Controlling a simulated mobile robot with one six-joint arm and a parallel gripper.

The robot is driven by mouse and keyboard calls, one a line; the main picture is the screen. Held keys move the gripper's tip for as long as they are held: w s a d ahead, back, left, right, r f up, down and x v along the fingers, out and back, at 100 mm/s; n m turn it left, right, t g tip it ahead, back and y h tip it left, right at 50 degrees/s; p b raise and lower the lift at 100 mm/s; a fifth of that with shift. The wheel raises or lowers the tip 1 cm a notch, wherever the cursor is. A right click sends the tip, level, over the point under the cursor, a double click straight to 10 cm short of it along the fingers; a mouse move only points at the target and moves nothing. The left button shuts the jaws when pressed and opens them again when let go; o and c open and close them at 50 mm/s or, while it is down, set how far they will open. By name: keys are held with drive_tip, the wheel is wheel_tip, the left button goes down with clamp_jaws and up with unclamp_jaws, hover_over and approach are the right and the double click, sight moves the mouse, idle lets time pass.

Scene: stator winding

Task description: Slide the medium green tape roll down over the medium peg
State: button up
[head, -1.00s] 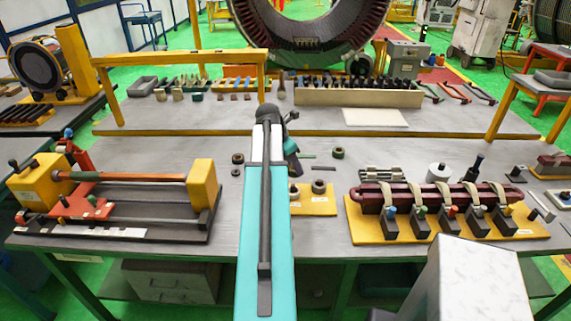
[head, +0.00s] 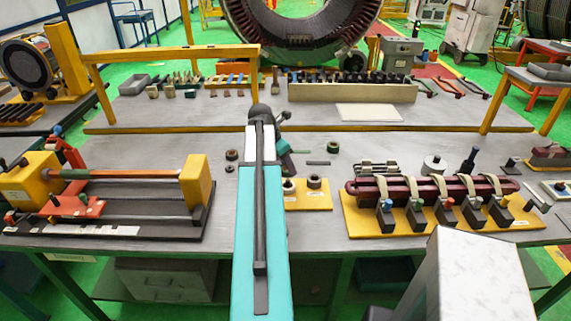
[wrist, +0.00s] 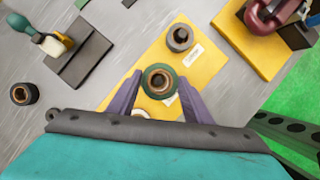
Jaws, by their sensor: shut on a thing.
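In the wrist view, the green tape roll (wrist: 158,80), with a brown core and a dark centre, sits between the two purple fingers of my gripper (wrist: 156,88). The gripper is shut on it. The roll is over the yellow peg board (wrist: 215,57). I cannot tell how high it is or whether a peg is inside its hole. A dark grey roll (wrist: 180,38) stands on the board beyond it. A pale round thing (wrist: 139,114) shows partly behind my gripper. In the head view, my arm hides the gripper and part of the board (head: 318,203).
A dark roll (wrist: 23,93) lies on the grey table, left in the wrist view. A green-handled thing (wrist: 38,33) is at upper left. In the head view, the dark red coil fixture (head: 430,187) stands right of the board and the orange-and-yellow fixture (head: 197,182) left.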

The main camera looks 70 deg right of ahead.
sight(283, 169)
drive_tip(key=shift+f+b, duration=1.05)
drive_tip(key=shift+f, duration=1.35)
drive_tip(key=o, duration=1.1)
drive_tip(key=shift+o, duration=0.2)
drive_tip(key=shift+r, duration=0.1)
drive_tip(key=b+v, duration=0.3)
drive_tip(key=v, duration=1)
drive_tip(key=shift+r, duration=0.25)
